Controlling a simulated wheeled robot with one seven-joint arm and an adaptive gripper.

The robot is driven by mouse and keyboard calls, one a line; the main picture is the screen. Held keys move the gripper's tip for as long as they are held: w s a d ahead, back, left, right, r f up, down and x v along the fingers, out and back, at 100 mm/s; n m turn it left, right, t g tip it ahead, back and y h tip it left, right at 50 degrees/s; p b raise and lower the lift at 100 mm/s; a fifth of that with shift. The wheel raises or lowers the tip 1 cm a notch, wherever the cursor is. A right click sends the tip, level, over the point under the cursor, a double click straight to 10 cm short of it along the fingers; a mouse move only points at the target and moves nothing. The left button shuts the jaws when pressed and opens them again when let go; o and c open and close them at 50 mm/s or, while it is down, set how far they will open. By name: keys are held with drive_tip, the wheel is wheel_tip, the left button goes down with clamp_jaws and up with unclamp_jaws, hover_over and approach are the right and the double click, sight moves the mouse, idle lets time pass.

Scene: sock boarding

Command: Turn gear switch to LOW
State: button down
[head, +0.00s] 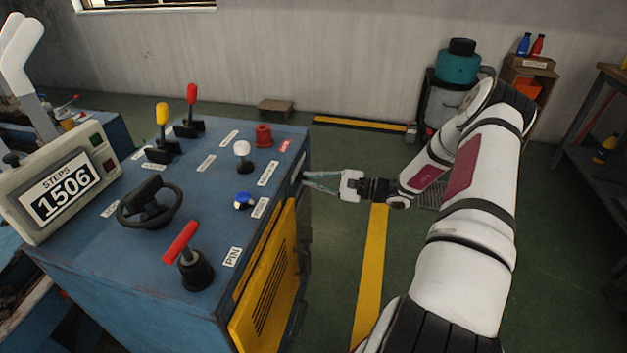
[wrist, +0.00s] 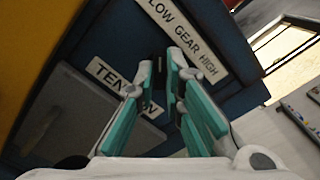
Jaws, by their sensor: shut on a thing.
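My gripper (head: 310,181) is at the right side face of the blue machine (head: 105,225), with its teal-padded fingers pointing at that face. In the wrist view my gripper (wrist: 161,68) has its fingertips just below the label "LOW GEAR HIGH" (wrist: 186,38). The fingers are shut on a small dark piece between the tips, which fits the gear switch (wrist: 161,66). Most of the switch is hidden by the fingers, and I cannot tell which setting it points to. In the head view the switch is out of sight on the side face.
A partly covered second label (wrist: 108,76) begins with "TEN". A yellow vented panel (head: 268,285) is on the near side. Green floor is open right of the machine.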

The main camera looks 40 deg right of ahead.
drive_tip(key=c, duration=1.7)
unclamp_jaws()
drive_tip(key=v, duration=1.2)
